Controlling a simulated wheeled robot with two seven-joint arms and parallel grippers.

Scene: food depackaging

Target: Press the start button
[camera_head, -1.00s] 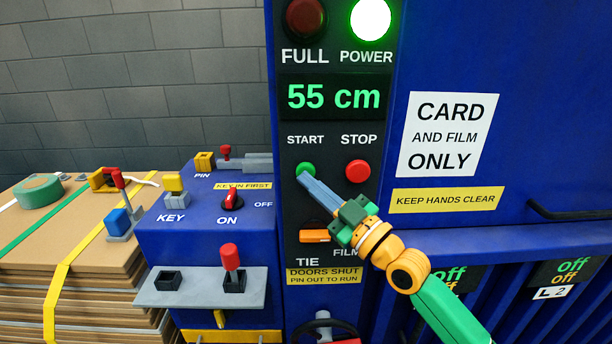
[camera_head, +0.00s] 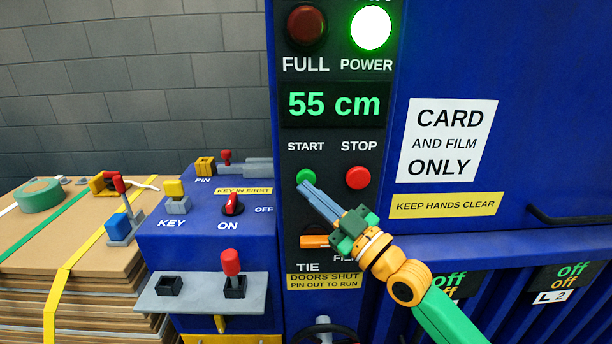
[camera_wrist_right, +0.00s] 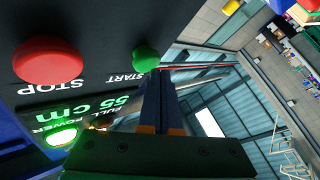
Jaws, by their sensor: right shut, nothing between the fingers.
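The green start button (camera_head: 306,177) is on the black control panel under the word START. It also shows in the right wrist view (camera_wrist_right: 146,59), just beyond my fingertips. My right gripper (camera_head: 302,187) is shut and empty, with its blue-grey fingers pointing up and left at the lower edge of the button. In the right wrist view its fingertips (camera_wrist_right: 160,72) overlap the button's lower right edge; I cannot tell whether they touch it. My left gripper is not in view.
The red stop button (camera_head: 358,178) is close to the right of the start button. The display (camera_head: 334,104) reads 55 cm and the power lamp (camera_head: 371,28) glows. An orange selector (camera_head: 315,241) lies below my fingers.

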